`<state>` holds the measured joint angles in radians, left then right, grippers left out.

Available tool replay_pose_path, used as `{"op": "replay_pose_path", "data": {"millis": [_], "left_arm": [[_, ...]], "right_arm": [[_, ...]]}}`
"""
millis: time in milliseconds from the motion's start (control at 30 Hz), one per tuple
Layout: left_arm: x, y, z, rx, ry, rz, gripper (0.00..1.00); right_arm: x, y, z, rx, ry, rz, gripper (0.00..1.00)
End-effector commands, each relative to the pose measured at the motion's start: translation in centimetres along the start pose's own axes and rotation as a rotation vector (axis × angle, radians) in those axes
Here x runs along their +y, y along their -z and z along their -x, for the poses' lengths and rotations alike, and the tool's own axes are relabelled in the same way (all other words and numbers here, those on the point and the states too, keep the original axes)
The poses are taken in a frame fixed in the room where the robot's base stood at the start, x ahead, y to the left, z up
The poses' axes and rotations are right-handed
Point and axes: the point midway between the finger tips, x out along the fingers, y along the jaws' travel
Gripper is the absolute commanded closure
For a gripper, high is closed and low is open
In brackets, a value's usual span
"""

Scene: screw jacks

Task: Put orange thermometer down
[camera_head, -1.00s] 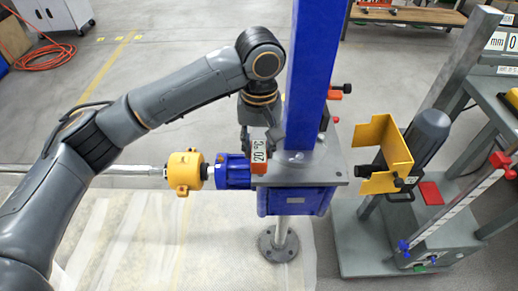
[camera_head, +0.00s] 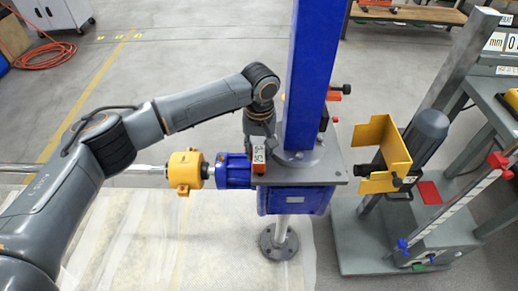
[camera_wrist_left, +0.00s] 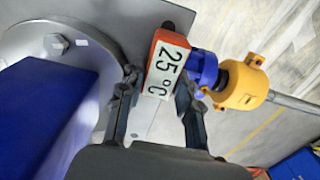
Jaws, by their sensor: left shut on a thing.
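The orange thermometer (camera_head: 259,161) has a white display and is at the left edge of the grey metal top plate (camera_head: 325,172) of the blue screw jack. In the left wrist view the thermometer (camera_wrist_left: 166,67) reads 25 °C. My left gripper (camera_wrist_left: 155,88) is shut on it, with one finger on each side. My right gripper is not in view.
A blue column (camera_head: 309,70) rises from the plate, close to the gripper. A blue coupling (camera_head: 233,171) and a yellow coupling (camera_head: 185,172) on a shaft sit left of the plate. A yellow guard (camera_head: 382,150) and motor stand at the right.

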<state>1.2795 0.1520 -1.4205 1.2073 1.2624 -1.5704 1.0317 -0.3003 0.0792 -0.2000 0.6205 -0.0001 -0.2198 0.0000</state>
Motion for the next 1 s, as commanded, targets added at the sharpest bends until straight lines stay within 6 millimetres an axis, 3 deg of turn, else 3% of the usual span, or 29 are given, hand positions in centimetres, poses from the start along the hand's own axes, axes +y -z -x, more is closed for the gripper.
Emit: {"op": "replay_pose_path", "data": {"millis": [200,233,267,667,1000], "left_arm": [[0.1,0.0,-0.2,-0.001,-0.001,0.000,1.00],[0.1,0.0,-0.2,0.000,-0.001,0.000,0.63],[0.1,0.0,-0.2,0.000,-0.001,0.000,0.57],[0.0,0.0,0.2,0.002,-0.001,0.000,0.57],[0.1,0.0,6.8,0.003,-0.003,0.000,0.57]], "right_arm": [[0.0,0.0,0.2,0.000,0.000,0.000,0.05],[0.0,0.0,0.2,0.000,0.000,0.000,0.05],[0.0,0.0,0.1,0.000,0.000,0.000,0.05],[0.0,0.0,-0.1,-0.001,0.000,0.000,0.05],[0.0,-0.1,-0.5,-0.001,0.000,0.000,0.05]]}}
